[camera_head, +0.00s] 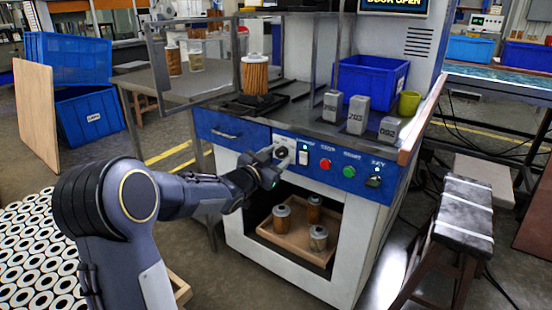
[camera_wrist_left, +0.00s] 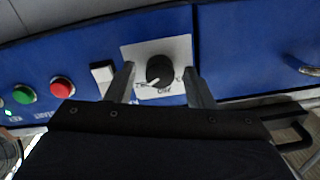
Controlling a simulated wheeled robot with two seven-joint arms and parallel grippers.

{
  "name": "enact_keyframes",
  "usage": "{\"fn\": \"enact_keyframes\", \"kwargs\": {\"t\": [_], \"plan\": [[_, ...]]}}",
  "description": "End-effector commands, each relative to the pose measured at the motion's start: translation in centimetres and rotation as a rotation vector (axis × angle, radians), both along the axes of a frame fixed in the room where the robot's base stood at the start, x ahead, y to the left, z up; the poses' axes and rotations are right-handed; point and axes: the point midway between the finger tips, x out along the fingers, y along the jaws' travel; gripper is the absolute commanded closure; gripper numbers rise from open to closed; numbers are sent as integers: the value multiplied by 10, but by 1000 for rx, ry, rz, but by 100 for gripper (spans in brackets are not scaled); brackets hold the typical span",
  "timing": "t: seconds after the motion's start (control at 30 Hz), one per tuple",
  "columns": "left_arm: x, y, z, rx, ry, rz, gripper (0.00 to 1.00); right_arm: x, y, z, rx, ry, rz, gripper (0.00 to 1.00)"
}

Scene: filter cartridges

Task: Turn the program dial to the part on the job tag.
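The program dial is a round black knob (camera_wrist_left: 160,70) on a white plate with dark markings, set in the blue front panel. In the left wrist view my left gripper (camera_wrist_left: 162,82) has its two fingers apart, one on each side of the knob, with gaps between them and it. In the head view the same gripper (camera_head: 277,160) is at the left part of the panel and partly covers the dial. A job tag cannot be made out. My right gripper is not in view.
The panel also has a white switch (camera_head: 303,154), a red button (camera_head: 325,164), a green button (camera_head: 349,171) and a key switch (camera_head: 374,181). Above are numbered grey blocks (camera_head: 357,115), a blue bin (camera_head: 372,82) and a cartridge (camera_head: 255,75). A tray (camera_head: 290,242) with cartridges sits below.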

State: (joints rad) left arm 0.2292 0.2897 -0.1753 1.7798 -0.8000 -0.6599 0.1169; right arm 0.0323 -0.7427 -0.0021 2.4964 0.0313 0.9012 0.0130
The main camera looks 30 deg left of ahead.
Motion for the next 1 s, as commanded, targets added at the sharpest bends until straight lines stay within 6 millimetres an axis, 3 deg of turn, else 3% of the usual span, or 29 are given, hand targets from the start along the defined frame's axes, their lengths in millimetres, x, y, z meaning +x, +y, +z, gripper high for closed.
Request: {"fn": "enact_keyframes", "kwargs": {"t": [0.07, 0.3, 0.67, 1.0], "plan": [[0, 0, 0, 0, 0, 0, 63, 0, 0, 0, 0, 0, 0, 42], [0, 0, 0, 0, 0, 0, 94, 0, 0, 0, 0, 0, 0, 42], [0, 0, 1, -59, 5, -1, 94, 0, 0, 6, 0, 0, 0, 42], [0, 0, 3, -308, 26, 1, 94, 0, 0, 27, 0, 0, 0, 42]]}}
